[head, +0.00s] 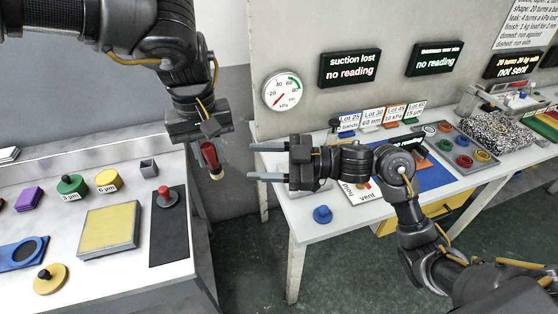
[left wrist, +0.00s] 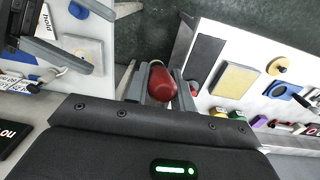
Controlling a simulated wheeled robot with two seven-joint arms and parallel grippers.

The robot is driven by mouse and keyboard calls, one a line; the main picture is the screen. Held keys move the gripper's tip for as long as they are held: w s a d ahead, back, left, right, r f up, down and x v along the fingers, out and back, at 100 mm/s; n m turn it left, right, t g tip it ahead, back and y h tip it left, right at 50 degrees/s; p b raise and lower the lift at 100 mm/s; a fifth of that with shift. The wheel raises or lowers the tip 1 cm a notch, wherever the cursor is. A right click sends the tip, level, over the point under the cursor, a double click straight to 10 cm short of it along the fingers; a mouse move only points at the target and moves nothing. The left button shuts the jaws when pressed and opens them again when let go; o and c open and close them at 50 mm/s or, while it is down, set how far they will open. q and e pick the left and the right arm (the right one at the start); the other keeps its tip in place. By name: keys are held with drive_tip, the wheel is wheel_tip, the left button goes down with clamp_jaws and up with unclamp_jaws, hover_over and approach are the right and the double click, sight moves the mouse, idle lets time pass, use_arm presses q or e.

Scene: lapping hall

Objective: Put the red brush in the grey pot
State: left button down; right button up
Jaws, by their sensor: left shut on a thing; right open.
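The red brush (head: 210,156) hangs below my left gripper (head: 206,140), which is shut on it above the gap between the two tables. Its pale tip points down. In the left wrist view the red brush (left wrist: 161,84) sits between the fingers. The grey pot (head: 148,167), a small square cup, stands at the back of the left table, to the left of and lower than the brush in the head view. I cannot make out the pot in the left wrist view. My right gripper (head: 251,162) is open and empty by the left end of the right table.
Near the pot are a yellow weight (head: 108,181), a green weight (head: 71,186) and a black mat (head: 168,225) with a red-knobbed piece. A yellow square plate (head: 108,230) lies in front. A blue knob (head: 322,214) stands on the right table (head: 300,232).

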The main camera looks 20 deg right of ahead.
drive_tip(key=x, duration=0.8)
drive_tip(key=shift+d, duration=0.1)
drive_tip(key=c, duration=0.9)
use_arm(q)
drive_tip(key=c, duration=1.6)
unclamp_jaws()
use_arm(e)
clamp_jaws()
use_arm(q)
drive_tip(key=o, duration=0.5)
